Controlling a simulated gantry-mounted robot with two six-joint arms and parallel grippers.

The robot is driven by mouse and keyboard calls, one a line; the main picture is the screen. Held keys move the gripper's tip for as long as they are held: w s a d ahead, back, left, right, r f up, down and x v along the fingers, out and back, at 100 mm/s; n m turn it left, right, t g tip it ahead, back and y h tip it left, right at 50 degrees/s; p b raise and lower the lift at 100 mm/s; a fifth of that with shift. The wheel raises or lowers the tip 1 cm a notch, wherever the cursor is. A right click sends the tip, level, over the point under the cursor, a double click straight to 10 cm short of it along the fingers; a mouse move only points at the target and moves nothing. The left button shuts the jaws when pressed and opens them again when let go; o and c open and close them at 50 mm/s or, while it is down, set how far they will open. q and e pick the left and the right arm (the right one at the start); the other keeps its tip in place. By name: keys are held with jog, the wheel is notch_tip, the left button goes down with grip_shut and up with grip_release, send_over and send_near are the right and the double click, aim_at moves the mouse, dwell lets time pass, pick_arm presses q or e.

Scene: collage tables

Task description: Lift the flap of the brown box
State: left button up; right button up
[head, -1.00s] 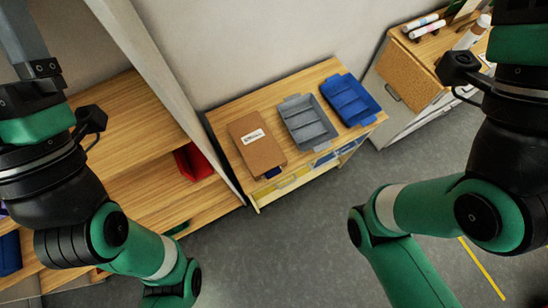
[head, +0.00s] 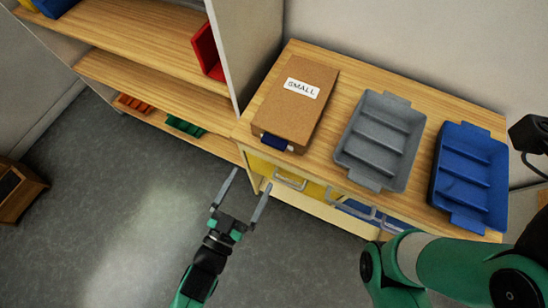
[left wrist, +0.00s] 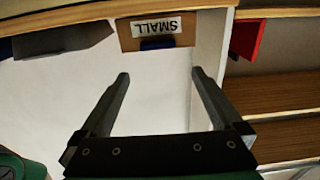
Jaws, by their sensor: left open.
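The brown box (head: 296,112) lies shut on top of the wooden cabinet, with a white "SMALL" label (head: 301,88) on its lid. A dark blue tab (head: 274,142) sits at its near edge. In the left wrist view the box (left wrist: 184,41) shows upside down at the top, beyond my fingers, with the blue tab (left wrist: 157,44) below the label. My left gripper (head: 245,180) is open and empty, in front of the cabinet and short of the box's near edge. My right arm shows at the right of the head view, but its gripper is out of view.
A grey tray (head: 380,138) and a blue tray (head: 470,175) lie right of the box on the cabinet top (head: 335,130). A shelf unit (head: 160,80) with a red bin (head: 207,52) stands at the left. Drawer handles (head: 290,179) stick out below the top. The floor in front is open.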

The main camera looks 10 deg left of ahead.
aim_at(272, 146)
pick_arm(q)
jog(key=x, duration=0.4)
jog(key=b+x, duration=0.1)
jog(key=x, duration=0.2)
jog(key=f+x, duration=0.1)
jog(key=x, duration=0.3)
jog(key=shift+w+d+b, duration=0.3)
grip_shut()
pick_arm(e)
notch_tip(272, 146, down, 3)
jog(key=shift+r, duration=0.2)
